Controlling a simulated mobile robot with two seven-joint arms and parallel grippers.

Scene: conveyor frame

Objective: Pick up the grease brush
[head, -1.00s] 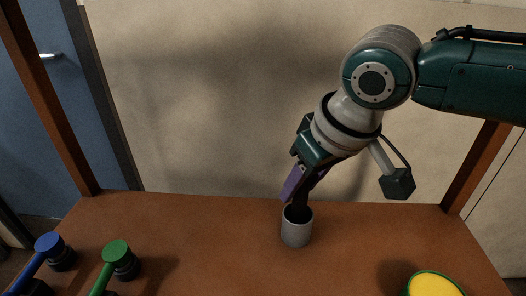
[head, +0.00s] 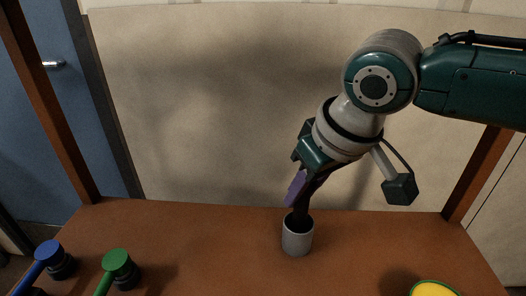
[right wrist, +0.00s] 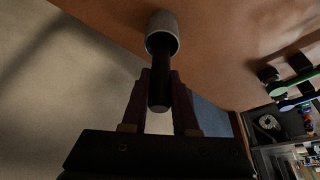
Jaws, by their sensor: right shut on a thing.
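The grease brush (right wrist: 159,75) shows as a dark round handle standing up out of a grey cup (head: 298,236) on the brown table. Its lower end is hidden inside the cup, which also shows in the right wrist view (right wrist: 162,32). My right gripper (head: 300,192) comes down from the upper right, with its purple fingers just above the cup rim. In the right wrist view its two fingers (right wrist: 158,98) lie on either side of the handle and are shut on it. My left gripper is not in view.
A blue-headed tool (head: 47,251) and a green-headed tool (head: 117,262) are at the front left. A yellow dish with a green rim (head: 434,290) is at the front right. Wooden posts (head: 478,175) frame the table sides. The table around the cup is clear.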

